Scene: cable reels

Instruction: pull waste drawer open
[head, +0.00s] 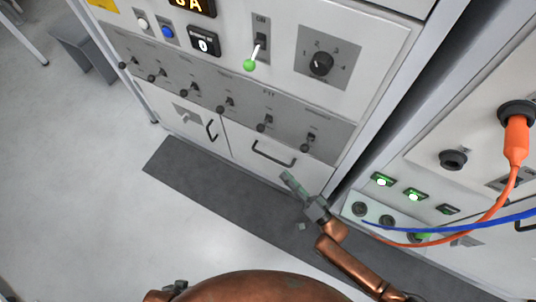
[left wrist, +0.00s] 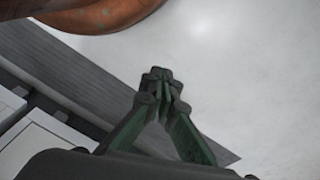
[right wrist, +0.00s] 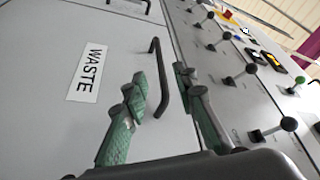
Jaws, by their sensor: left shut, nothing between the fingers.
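The waste drawer (head: 262,143) is the lower right front panel of the grey cabinet, with a black bar handle (head: 272,158). It looks shut. In the right wrist view its white WASTE label (right wrist: 87,73) and handle (right wrist: 162,85) show close up. My right gripper (head: 286,177) is open just in front of the drawer. In the right wrist view the handle appears between the two green fingers (right wrist: 160,92); I cannot tell whether they touch it. My left gripper (left wrist: 161,80) is shut and empty, above the floor.
A second panel with a handle (head: 211,130) is left of the drawer. Above is a row of levers and a green-tipped switch (head: 250,65). To the right, another cabinet carries an orange plug (head: 516,137) and orange and blue cables. A dark mat (head: 215,190) lies in front.

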